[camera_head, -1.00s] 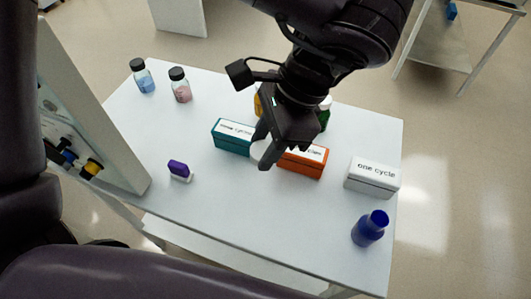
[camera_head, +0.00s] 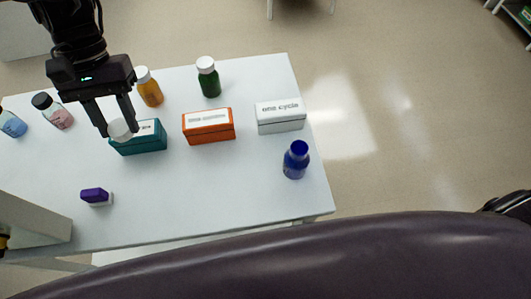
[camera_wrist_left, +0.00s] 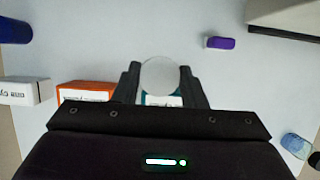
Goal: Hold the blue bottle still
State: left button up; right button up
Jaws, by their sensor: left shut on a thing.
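The dark blue bottle (camera_head: 296,160) stands upright near the table's right front edge, apart from both grippers. Its blue side also shows at the upper left corner of the left wrist view (camera_wrist_left: 14,29). My left gripper (camera_head: 117,128) is far to its left, over the left end of the teal box (camera_head: 145,142). It is shut on a small white round piece (camera_wrist_left: 159,76), which shows between the fingertips. Whether this piece is a cap or something longer is hidden. My right gripper is not in view.
An orange box (camera_head: 208,127) and a white box (camera_head: 281,116) stand between the gripper and the blue bottle. Amber (camera_head: 149,88) and green (camera_head: 208,77) bottles stand behind. A pink bottle (camera_head: 54,112), a light blue bottle (camera_head: 12,124) and a purple piece (camera_head: 96,196) are left. The table's front middle is clear.

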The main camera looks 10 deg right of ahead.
aim_at(296, 158)
jog(key=z, duration=1.25)
jog(key=k+j, duration=0.45)
jog(key=j, duration=0.1)
